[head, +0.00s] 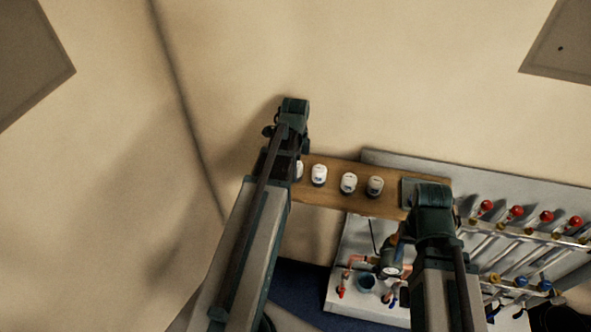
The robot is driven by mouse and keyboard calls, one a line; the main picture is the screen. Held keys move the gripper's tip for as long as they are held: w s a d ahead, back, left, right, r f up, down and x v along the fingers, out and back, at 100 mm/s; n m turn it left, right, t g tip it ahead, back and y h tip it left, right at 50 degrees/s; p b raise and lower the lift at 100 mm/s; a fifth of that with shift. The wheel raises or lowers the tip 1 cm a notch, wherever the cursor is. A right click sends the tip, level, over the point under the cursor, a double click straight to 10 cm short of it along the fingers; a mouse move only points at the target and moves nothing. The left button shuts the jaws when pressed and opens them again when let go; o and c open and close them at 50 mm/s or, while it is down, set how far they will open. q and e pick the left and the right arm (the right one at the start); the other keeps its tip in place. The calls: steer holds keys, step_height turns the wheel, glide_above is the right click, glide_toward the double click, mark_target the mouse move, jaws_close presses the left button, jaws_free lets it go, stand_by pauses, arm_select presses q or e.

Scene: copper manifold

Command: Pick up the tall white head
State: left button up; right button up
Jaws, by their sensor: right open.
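Several white heads stand in a row on a brown wooden board: one (319,175) at the left, one (348,183) in the middle and one (375,187) at the right. Another white head (299,170) is partly hidden behind my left arm. Seen from above they look much alike, and I cannot tell which is the tall one. My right gripper (403,238) is open, below and to the right of the row, apart from the heads. My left gripper (291,145) is mostly hidden by its own arm at the row's left end; its fingers cannot be made out.
The wooden board (333,200) lies along the left of a grey panel (380,157). My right arm covers part of the panel.

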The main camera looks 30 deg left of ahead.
arm_select(q)
jaws_close()
step_height(320, 180, up, 10)
steer(key=p, duration=1)
steer(key=shift+s, duration=0.1)
